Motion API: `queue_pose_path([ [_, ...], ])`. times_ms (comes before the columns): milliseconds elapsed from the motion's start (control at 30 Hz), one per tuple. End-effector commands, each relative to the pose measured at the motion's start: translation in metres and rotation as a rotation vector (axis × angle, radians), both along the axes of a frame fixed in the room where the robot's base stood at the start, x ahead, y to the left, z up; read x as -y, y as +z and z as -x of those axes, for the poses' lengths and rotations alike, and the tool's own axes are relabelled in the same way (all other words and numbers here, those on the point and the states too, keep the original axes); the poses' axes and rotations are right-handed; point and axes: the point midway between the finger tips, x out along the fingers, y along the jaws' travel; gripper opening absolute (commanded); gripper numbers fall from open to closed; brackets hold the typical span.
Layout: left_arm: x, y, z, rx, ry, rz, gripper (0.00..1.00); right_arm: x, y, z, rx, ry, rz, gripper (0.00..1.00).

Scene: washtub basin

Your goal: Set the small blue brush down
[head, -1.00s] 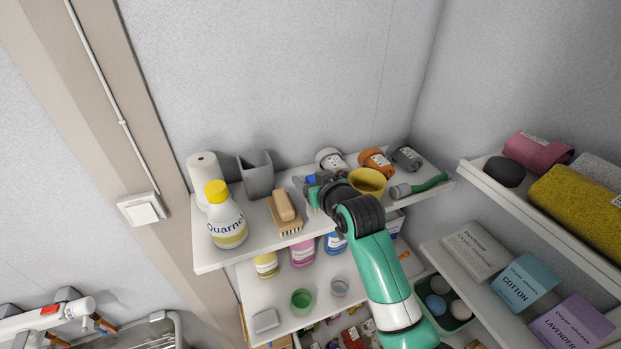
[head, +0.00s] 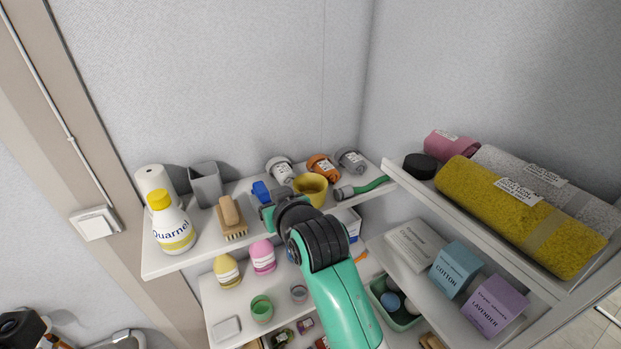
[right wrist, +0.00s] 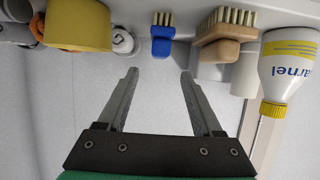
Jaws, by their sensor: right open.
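The small blue brush (head: 261,191) stands on the upper white shelf (head: 160,262), left of the yellow pot. In the right wrist view, which is upside down, the blue brush (right wrist: 162,40) has its pale bristles against the shelf. My right gripper (head: 267,212) is at the shelf's front edge, just in front of the brush. Its two fingers (right wrist: 159,75) are spread wide with nothing between them. The brush lies beyond the fingertips, apart from them. My left gripper is not in view.
A wooden brush (head: 230,218) and the Quarnel bottle (head: 172,230) stand left of the blue brush. The yellow pot (head: 312,187) and a green-handled brush (head: 362,188) are to its right. Tipped jars (head: 280,170) lie behind. Bottles (head: 227,271) and cups occupy the shelf below.

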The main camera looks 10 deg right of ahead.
Motion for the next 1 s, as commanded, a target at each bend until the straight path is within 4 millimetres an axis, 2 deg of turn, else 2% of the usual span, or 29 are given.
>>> queue_pose_path([
  [167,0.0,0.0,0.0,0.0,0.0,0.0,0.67,0.001,0.0,0.0,0.0,-0.001,-0.001,0.67],
  [267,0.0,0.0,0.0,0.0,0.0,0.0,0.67,0.005,0.008,-0.001,0.024,-0.008,-0.008,0.67],
  [367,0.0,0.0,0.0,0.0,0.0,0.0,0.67,0.023,0.043,0.001,0.123,-0.033,-0.039,0.67],
  [467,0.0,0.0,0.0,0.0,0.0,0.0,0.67,0.058,0.106,0.016,0.308,-0.077,-0.09,0.67],
  [500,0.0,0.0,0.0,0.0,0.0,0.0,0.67,0.075,0.136,0.03,0.401,-0.098,-0.112,0.67],
  [567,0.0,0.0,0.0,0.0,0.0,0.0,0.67,0.102,0.179,0.059,0.545,-0.13,-0.145,0.67],
  [600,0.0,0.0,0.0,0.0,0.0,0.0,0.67,0.119,0.206,0.083,0.642,-0.148,-0.163,0.67],
  [667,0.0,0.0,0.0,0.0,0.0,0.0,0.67,0.143,0.24,0.124,0.781,-0.175,-0.187,0.67],
  [700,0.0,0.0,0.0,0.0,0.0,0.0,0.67,0.157,0.258,0.152,0.868,-0.19,-0.2,0.67],
  [800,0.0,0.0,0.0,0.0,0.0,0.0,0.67,0.181,0.289,0.217,1.043,-0.217,-0.222,0.67],
  [833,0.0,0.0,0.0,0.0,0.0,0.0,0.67,0.186,0.294,0.232,1.083,-0.222,-0.227,0.67],
  [900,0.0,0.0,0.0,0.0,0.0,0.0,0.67,0.193,0.302,0.26,1.149,-0.23,-0.234,0.67],
  [1000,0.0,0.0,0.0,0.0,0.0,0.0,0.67,0.198,0.307,0.278,1.193,-0.235,-0.238,0.67],
])
